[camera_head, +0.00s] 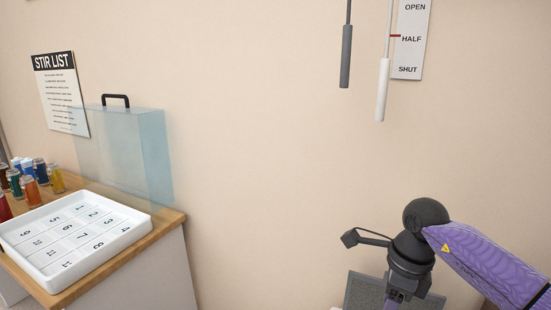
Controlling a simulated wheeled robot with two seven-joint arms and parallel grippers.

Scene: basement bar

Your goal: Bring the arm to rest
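My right arm reaches in from the right with a purple forearm and a dark wrist. A small dark block on a bracket sticks out to the left of the wrist. The hand of my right gripper (396,302) points down at the bottom edge, and its fingers are cut off or hidden, so I cannot see whether it is open or holds anything. My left arm and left gripper are out of view.
A white numbered tray (140,229) sits on a wooden-topped counter (172,222), with several jars behind. A clear bluish panel box (150,150) stands there. A grey rod (346,55) and a white rod (382,90) hang by the OPEN/HALF/SHUT sign (412,40). The middle wall is bare.

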